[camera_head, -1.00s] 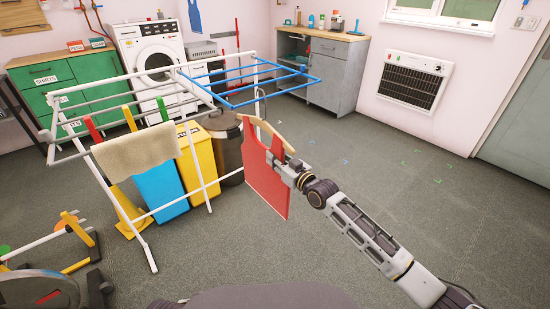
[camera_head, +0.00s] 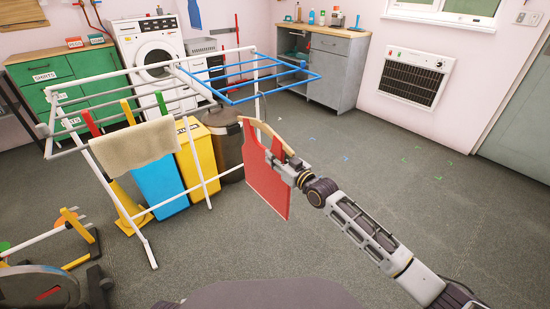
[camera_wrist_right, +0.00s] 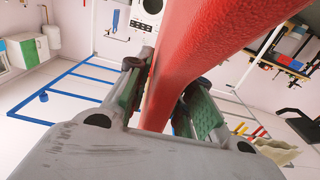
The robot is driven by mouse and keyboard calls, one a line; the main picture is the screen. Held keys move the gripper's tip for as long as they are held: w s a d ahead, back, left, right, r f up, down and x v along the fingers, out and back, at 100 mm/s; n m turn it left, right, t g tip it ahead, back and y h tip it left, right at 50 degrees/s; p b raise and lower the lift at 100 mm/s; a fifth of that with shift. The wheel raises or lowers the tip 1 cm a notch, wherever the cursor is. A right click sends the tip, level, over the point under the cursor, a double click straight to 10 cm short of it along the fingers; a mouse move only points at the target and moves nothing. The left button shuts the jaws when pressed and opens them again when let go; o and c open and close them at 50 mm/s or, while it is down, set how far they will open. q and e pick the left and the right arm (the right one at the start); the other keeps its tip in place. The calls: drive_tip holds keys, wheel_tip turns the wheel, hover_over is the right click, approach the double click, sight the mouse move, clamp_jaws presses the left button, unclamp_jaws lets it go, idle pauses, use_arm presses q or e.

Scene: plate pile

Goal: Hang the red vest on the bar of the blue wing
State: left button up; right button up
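The red vest (camera_head: 266,184) hangs from a wooden-looking hanger (camera_head: 262,127) in front of the drying rack. My right gripper (camera_head: 291,170) is at the vest's right edge. In the right wrist view, the red cloth (camera_wrist_right: 190,50) runs up between the two fingers of my right gripper (camera_wrist_right: 160,105), which are closed on it. The blue wing (camera_head: 262,95) of the rack sticks out above and behind the vest, apart from it. The blue wing's bars also show in the right wrist view (camera_wrist_right: 75,85). My left gripper is not in view.
The white drying rack (camera_head: 205,177) holds a beige towel (camera_head: 135,147). Blue and yellow bins (camera_head: 197,160) and a dark bin (camera_head: 228,150) stand below it. A grey cabinet (camera_head: 345,80) and a wall heater (camera_head: 412,77) are behind. The floor to the right is clear.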

drive_tip(key=shift+o, duration=1.2)
drive_tip(key=shift+f, duration=0.1)
